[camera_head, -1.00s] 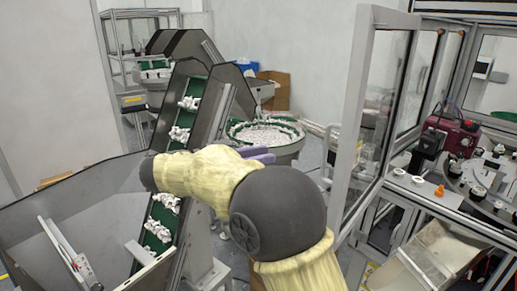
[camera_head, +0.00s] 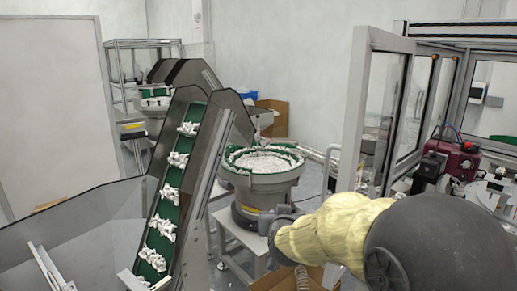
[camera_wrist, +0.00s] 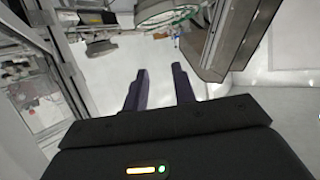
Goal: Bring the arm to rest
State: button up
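My arm (camera_head: 345,232), in a yellow cover with dark grey joints, reaches in from the lower right of the head view. Its dark end is in front of the stand of a round feeder bowl. My gripper's fingers do not show in the head view. In the wrist view my gripper (camera_wrist: 160,70) has two dark purple fingers apart, with a clear gap and nothing between them. Pale floor shows beyond the fingertips.
A green conveyor (camera_head: 168,195) carrying white parts rises from a grey hopper (camera_head: 90,225) at the left. The feeder bowl (camera_head: 265,182) holds white parts. A framed glass door (camera_head: 352,125) stands open at the right. A cardboard box (camera_head: 262,284) is below my arm.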

jog(key=s+d+f+g, duration=0.3)
jog(key=s+f, duration=0.3)
jog(key=s, duration=0.2)
jog(key=s+d+f+g+b, duration=0.1)
jog(key=s+d+f+g, duration=0.2)
jog(key=s+f, duration=0.3)
jog(key=s+d+f+g, duration=0.3)
jog(key=s+f+g, duration=0.2)
jog(key=s, duration=0.5)
jog(key=shift+s+d+f+n, duration=0.3)
jog(key=shift+s+f, duration=0.05)
jog(key=shift+f, duration=0.1)
